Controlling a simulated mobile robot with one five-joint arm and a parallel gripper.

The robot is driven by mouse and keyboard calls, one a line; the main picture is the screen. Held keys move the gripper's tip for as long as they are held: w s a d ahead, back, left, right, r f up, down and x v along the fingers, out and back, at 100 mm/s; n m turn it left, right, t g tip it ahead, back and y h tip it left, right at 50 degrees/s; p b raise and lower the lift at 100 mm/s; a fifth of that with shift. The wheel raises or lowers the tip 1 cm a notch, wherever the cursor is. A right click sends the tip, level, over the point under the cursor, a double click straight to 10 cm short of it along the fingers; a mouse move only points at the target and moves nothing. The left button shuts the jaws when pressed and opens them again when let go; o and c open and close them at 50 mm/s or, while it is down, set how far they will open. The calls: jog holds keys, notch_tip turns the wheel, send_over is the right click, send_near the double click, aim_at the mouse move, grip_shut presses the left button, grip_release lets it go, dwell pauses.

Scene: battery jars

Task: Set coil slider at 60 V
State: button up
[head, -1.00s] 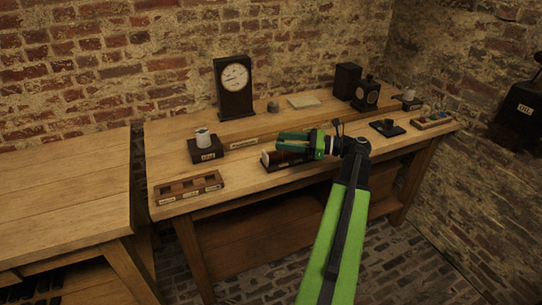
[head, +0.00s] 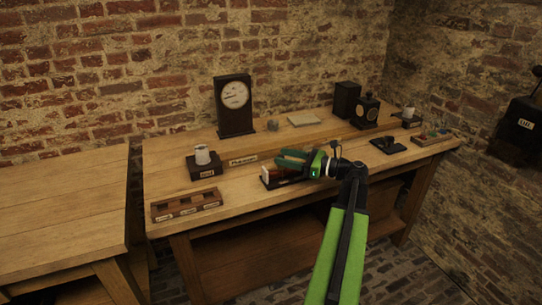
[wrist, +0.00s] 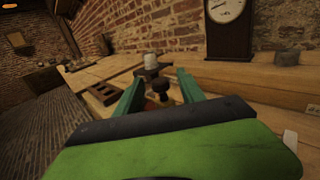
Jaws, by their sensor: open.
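The coil (head: 268,178) sits on a dark base near the front edge of the bench, with a pale end at its left. My gripper (head: 284,160) is right over it and hides most of it. The jaws are open, with green fingers pointing left. In the wrist view a dark round knob (wrist: 160,85), which looks like the coil's slider, stands between the two fingers; I cannot tell whether they touch it. The round white dial (head: 235,94) stands in a dark case behind. Its needle points left, but its numbers are too small to read.
A white cup on a dark block (head: 203,168) stands left of the coil. A slotted wooden rack (head: 186,206) lies at the front left. Dark boxes (head: 367,112), a small black stand (head: 388,146) and a coloured tray (head: 432,137) are at the right. Bare bench top lies between.

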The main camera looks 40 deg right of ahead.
jog(key=x, duration=0.5)
grip_shut()
dwell(1.4)
